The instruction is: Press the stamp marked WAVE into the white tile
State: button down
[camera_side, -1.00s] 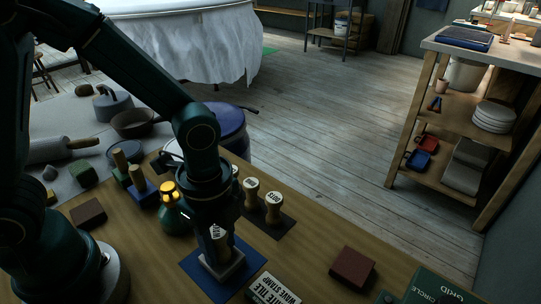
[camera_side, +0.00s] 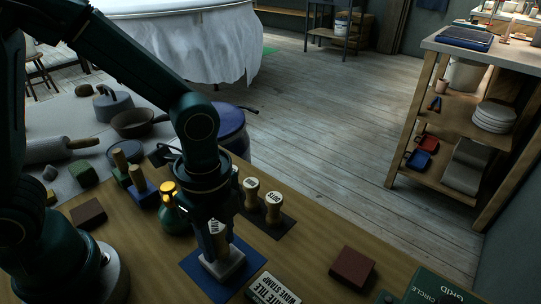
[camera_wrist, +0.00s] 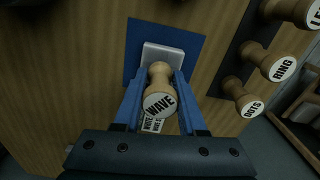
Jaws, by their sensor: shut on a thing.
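The WAVE stamp has a wooden handle with a white end label. It shows in the wrist view (camera_wrist: 159,98) and partly in the side view (camera_side: 217,228). My gripper (camera_side: 218,246), with blue fingers also in the wrist view (camera_wrist: 158,90), is shut on its handle. The white tile (camera_side: 229,266) lies on a blue mat (camera_side: 199,275), right below the stamp; the tile also shows in the wrist view (camera_wrist: 178,55). The stamp's lower end is hidden, so I cannot tell whether it touches the tile.
The DOTS stamp (camera_side: 273,205) and RING stamp (camera_side: 251,188) stand on a dark board right of the gripper. A card (camera_side: 274,291) lies in front of the mat. A brown block (camera_side: 352,267) is further right. A green bottle-like object (camera_side: 174,218) stands close left.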

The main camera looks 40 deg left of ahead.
aim_at(214, 225)
jog(key=shift+r, duration=2.8)
jog(key=shift+r, duration=0.1)
